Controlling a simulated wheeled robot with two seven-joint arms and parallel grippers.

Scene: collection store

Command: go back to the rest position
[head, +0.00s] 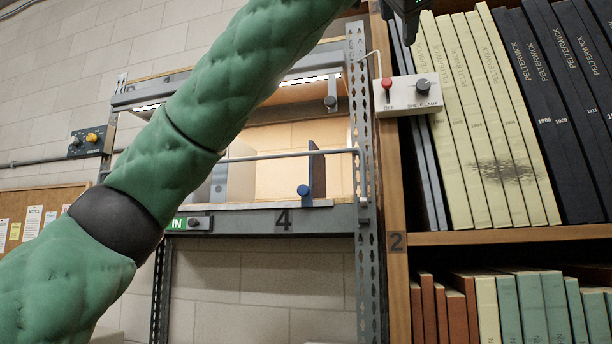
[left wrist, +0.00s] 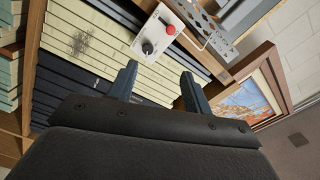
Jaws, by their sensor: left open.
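My left arm crosses the head view from the lower left to the top edge. A dark part of my left gripper (head: 408,18) shows at the top, in front of the shelf books, and most of it is cut off. In the left wrist view my left gripper (left wrist: 160,88) has its two fingers apart with nothing between them. Behind the fingers are books and a switch box. My right gripper is in neither view.
A white switch box (head: 408,94) with a red knob is on the wooden bookcase post (head: 396,200). Tall books (head: 490,120) fill the upper shelf. A metal rack (head: 300,218) marked 4 stands left of it. A framed picture (left wrist: 250,92) shows in the wrist view.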

